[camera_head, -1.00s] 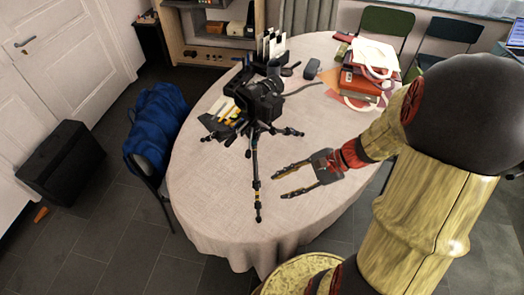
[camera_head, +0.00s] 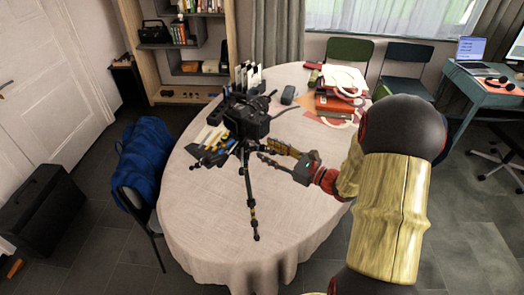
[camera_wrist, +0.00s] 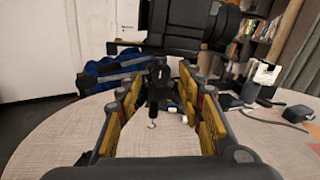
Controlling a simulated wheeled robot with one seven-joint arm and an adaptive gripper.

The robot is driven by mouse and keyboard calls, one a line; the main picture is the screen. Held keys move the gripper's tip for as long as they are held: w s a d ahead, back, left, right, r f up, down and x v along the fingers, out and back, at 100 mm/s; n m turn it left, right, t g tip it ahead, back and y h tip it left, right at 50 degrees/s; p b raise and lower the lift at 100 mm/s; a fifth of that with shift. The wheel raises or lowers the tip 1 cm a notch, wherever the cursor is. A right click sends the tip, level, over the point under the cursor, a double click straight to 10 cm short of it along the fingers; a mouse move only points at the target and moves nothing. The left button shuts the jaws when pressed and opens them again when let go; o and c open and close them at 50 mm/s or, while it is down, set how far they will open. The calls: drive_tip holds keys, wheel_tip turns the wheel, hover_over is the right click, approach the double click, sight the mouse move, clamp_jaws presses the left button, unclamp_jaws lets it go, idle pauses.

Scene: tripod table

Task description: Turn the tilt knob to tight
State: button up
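A black camera (camera_head: 246,118) sits on a small black tripod (camera_head: 251,190) standing on the round table. A thin handle sticks out to the right of the camera. My gripper (camera_head: 268,151) is just right of the tripod, below the camera body, with its fingers pointing at the tripod. In the wrist view the two yellow-and-black fingers of my gripper (camera_wrist: 160,80) are spread, and the dark tripod head (camera_wrist: 158,75) shows between and beyond them. The camera (camera_wrist: 195,22) fills the top there. I cannot single out the tilt knob, and contact cannot be told.
The round table (camera_head: 200,230) has a pale cloth and is clear at the front. A dark block-like object (camera_head: 289,94) and red books (camera_head: 338,103) lie toward the back right.

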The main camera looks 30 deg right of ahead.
drive_tip(key=shift+b+x, duration=0.3)
drive_tip(key=shift+x, duration=1.2)
drive_tip(key=shift+c, duration=0.8)
drive_tip(key=c, duration=0.7)
clamp_jaws()
